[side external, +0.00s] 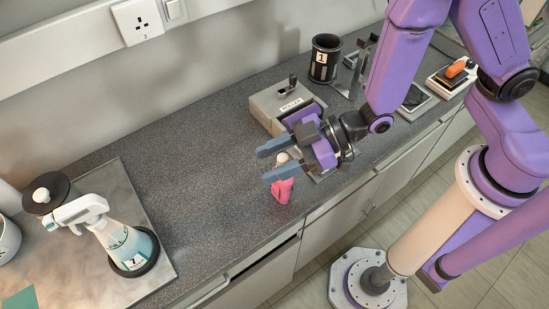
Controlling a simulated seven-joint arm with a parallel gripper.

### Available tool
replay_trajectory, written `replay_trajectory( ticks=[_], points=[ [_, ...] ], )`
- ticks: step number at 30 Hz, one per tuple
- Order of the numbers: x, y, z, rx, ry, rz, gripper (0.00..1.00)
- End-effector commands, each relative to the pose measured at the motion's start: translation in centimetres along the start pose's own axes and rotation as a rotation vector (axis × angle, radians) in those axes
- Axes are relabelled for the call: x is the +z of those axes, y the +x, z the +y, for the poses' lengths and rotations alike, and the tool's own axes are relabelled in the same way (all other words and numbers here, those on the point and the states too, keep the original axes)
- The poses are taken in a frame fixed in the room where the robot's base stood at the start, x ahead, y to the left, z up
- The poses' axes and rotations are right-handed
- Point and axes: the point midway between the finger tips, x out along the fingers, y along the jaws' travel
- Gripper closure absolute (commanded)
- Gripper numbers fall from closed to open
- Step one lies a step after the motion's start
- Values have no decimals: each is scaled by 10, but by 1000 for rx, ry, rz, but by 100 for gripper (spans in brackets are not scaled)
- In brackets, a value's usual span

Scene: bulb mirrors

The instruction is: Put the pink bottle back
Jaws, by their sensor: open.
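The pink bottle (283,191) stands on the grey worktop near its front edge, in the middle of the side external view. Its upper part is hidden behind the lower finger of my gripper. A small white round shape (282,158) shows between the fingers; I cannot tell whether it is the bottle's top. My gripper (270,164) is open, its two blue-grey fingers pointing left at the height of the bottle's upper part. I cannot tell whether a finger touches the bottle.
A grey box with a lever and a label (284,104) stands just behind my gripper. A black cup marked 1 (324,60) stands farther back. A spray bottle (120,240) stands on a slab (135,195) at the left. The worktop between slab and box is clear.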

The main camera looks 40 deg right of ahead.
Motion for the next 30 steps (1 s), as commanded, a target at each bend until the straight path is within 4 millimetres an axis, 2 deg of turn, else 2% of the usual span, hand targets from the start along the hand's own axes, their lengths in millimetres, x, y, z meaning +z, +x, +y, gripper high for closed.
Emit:
replay_trajectory(
  ticks=[5, 10, 19, 30],
  points=[
    [0, -22, 0, 0, 0, 0, 50],
    [-1, -55, 1, 2, 1, 2, 50],
    [0, -71, 1, 1, 1, 2, 50],
    [0, -76, 0, 1, 0, -7, 50]
  ],
)
